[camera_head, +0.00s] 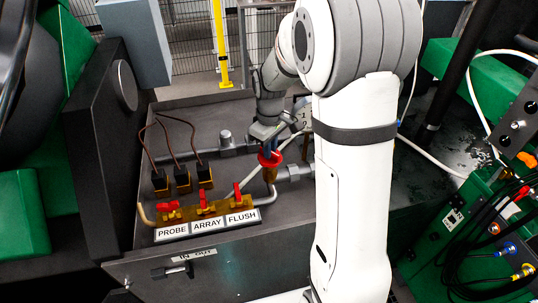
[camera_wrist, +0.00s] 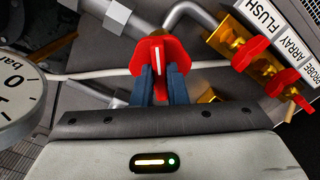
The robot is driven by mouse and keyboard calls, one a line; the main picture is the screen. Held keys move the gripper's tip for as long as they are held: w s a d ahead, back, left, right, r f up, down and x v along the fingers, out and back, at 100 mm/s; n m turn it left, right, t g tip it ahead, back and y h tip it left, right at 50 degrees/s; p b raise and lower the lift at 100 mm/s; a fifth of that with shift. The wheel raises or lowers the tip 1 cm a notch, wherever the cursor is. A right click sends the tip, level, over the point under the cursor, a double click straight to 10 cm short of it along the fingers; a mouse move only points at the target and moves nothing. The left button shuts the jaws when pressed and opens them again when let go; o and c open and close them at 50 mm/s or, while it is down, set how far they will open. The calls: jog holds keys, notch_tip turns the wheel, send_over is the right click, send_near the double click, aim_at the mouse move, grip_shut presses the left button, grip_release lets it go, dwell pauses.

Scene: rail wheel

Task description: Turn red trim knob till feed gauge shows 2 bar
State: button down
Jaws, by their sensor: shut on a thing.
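The red trim knob (camera_wrist: 160,55) sits in the upper middle of the wrist view, with a white line on its top. It also shows in the head view (camera_head: 269,160), on a brass body. My gripper (camera_wrist: 159,85) has its two dark blue fingers shut on the knob; in the head view my gripper (camera_head: 268,146) comes down on it from above. The feed gauge (camera_wrist: 20,100) is cut off at the left of the wrist view; "bar" and some numerals show, but its needle is not clearly seen. In the head view my arm covers most of the gauge (camera_head: 302,117).
Red-handled brass valves (camera_head: 204,206) stand behind the PROBE, ARRAY and FLUSH labels (camera_head: 206,227). Several black-and-brass parts with brown cables (camera_head: 182,181) are behind them. Grey pipe fittings (camera_wrist: 117,15) and a white hose (camera_wrist: 95,73) lie close to the knob.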

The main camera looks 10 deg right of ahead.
dwell(0.3)
jog(key=m, duration=0.2)
jog(key=shift+m, duration=0.4)
jog(key=c, duration=1.9)
grip_release()
jog(key=shift+m, duration=0.3)
jog(key=o, duration=0.6)
jog(key=shift+r+p, duration=2.5)
jog(key=shift+r, duration=1.05)
